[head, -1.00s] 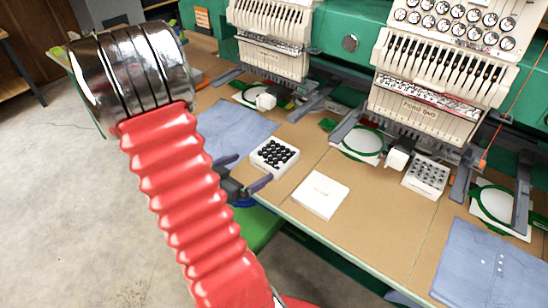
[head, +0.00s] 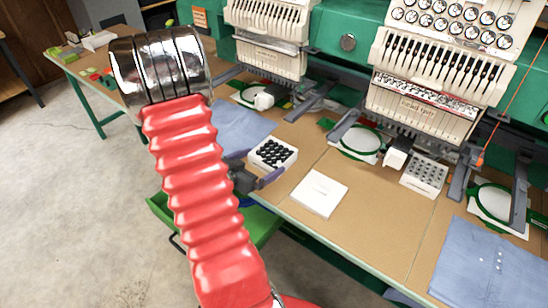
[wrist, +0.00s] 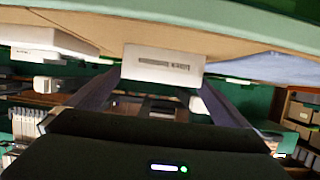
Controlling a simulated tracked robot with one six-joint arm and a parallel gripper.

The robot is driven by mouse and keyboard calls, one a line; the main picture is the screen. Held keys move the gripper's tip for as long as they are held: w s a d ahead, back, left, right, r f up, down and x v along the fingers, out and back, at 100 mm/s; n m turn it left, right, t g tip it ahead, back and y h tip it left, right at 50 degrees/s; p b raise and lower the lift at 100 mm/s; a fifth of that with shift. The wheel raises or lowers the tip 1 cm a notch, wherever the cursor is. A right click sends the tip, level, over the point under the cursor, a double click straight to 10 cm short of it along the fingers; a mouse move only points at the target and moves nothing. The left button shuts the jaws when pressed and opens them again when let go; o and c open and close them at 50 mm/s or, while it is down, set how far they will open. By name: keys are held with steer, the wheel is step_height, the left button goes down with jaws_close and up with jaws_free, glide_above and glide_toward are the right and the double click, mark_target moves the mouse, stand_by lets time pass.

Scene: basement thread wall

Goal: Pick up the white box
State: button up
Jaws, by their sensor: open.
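Two white boxes are on the tan table. One is an open white box of black bobbins (head: 281,158); the other is a flat, closed white box (head: 318,194) to its right, nearer the front edge. My gripper (head: 254,167) is open at the near side of the bobbin box, its purple-grey fingers spread to either side of it. In the wrist view, which looks upside down, the bobbin box's labelled side (wrist: 162,66) is between my fingertips (wrist: 160,82), with no grip on it. The flat box (wrist: 48,38) is outside the fingers at left.
Embroidery machines (head: 425,90) stand behind the boxes, with hoops and arms over the table. Another tray with small round pieces (head: 424,174) stands farther right. Folded blue cloths (head: 238,127) lie at both sides. A green bin (head: 262,226) is below the table edge.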

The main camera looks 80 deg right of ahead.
mark_target(270, 157)
steer(key=shift+x, duration=1.1)
steer(key=shift+x, duration=2.65)
steer(key=c, duration=1)
steer(key=shift+c, duration=0.2)
steer(key=shift+r, duration=0.15)
